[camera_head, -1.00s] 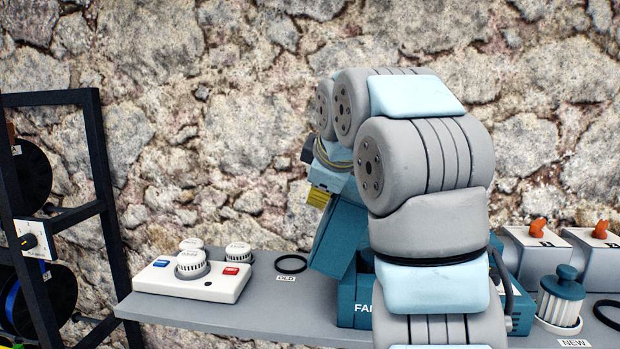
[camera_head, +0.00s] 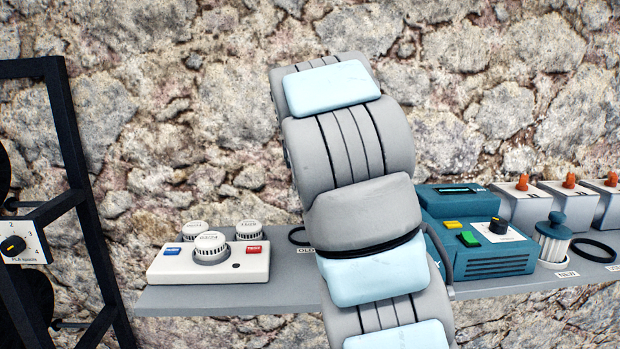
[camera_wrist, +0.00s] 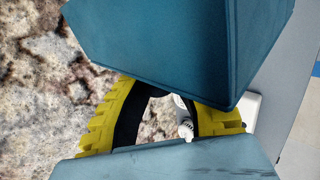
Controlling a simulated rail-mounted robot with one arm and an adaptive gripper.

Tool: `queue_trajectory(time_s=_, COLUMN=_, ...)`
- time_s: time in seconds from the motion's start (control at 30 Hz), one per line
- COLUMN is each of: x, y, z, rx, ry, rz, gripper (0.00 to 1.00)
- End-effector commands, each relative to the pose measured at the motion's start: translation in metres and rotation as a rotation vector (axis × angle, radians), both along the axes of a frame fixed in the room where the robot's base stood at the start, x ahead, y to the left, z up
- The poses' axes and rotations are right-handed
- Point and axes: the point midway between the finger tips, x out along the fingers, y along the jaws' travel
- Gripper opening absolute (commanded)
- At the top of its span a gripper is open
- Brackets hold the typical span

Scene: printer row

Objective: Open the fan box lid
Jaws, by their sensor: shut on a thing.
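The fan box lid (camera_wrist: 190,45) is a dark teal panel that fills the top of the wrist view. My gripper (camera_wrist: 160,92) has yellow and black fingers that reach up to the lid's lower edge. It is shut on the lid, and the lid hides the fingertips. In the head view my arm covers both the gripper and the lid, so the lid's angle cannot be read there. The fan box body is also mostly or wholly behind my arm.
A white control box (camera_head: 208,266) with round knobs stands on the grey shelf (camera_head: 230,299) at left. A teal unit (camera_head: 490,255) with buttons stands right of my arm. A black rack (camera_head: 85,195) stands at left.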

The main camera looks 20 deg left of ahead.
Motion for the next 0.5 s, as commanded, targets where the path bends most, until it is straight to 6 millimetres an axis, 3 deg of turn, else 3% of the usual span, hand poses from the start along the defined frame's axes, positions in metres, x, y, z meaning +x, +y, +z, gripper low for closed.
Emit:
queue_trajectory(time_s=0.03, x=-0.0031, y=0.0079, z=0.0031, rx=-0.003, ry=-0.009, rz=0.018, gripper=0.0)
queue_trajectory(time_s=0.4, x=-0.0035, y=0.0091, z=0.0019, rx=-0.006, ry=-0.009, rz=0.022, gripper=0.0)
queue_trajectory(time_s=0.43, x=-0.0036, y=0.0092, z=0.0019, rx=-0.006, ry=-0.009, rz=0.022, gripper=0.29)
queue_trajectory(time_s=0.5, x=-0.0036, y=0.0094, z=0.0016, rx=-0.006, ry=-0.008, rz=0.022, gripper=0.49)
